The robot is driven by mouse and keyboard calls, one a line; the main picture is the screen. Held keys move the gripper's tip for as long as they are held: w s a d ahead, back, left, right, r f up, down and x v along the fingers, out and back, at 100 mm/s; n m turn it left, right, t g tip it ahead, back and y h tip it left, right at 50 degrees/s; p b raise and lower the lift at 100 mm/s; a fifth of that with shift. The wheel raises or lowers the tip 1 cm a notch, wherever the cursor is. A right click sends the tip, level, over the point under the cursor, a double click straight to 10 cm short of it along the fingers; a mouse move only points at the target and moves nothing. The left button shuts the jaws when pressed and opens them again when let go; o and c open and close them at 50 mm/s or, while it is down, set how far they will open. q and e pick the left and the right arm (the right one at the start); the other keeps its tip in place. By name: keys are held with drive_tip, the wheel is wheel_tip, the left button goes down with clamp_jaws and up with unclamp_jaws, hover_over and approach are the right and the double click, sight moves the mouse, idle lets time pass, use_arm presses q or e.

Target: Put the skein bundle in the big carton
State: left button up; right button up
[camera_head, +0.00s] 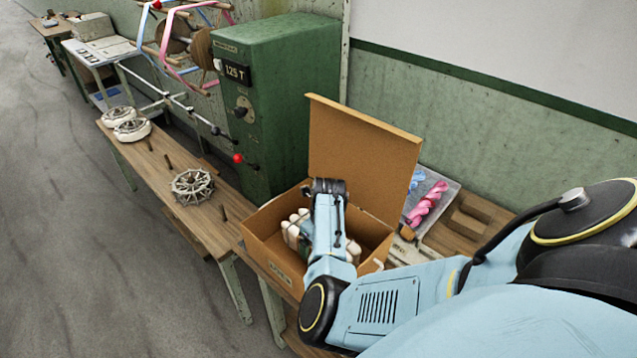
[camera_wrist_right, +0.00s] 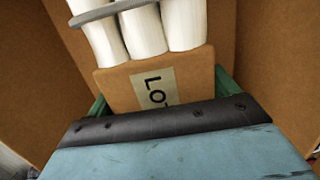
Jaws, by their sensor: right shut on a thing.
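The big carton (camera_head: 269,262) is a brown cardboard box with its lid raised at the back, standing on the bench in the head view. The skein bundle (camera_head: 291,231) shows as white rolls inside the carton's opening, on both sides of my right forearm. In the right wrist view, the white skeins (camera_wrist_right: 142,32) have a grey band and a brown card marked "LOT". My right gripper (camera_wrist_right: 162,92) is shut on the bundle at this card, with green fingers at both sides. I cannot tell whether the bundle touches the carton floor. My left gripper is not in view.
A green machine (camera_head: 275,95) with a red-knobbed lever stands behind left of the carton. A tray (camera_head: 446,197) with pink and blue skeins lies right of it. A long wooden bench (camera_head: 150,165) with a spoked wheel (camera_head: 192,187) extends left. Carton walls surround the bundle.

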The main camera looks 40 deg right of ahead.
drive_tip(key=o, duration=1.2)
drive_tip(key=shift+o, duration=0.5)
wheel_tip(320, 180, up, 13)
drive_tip(key=s+p, duration=0.1)
drive_tip(key=s, duration=0.1)
drive_tip(key=shift+r, duration=0.2)
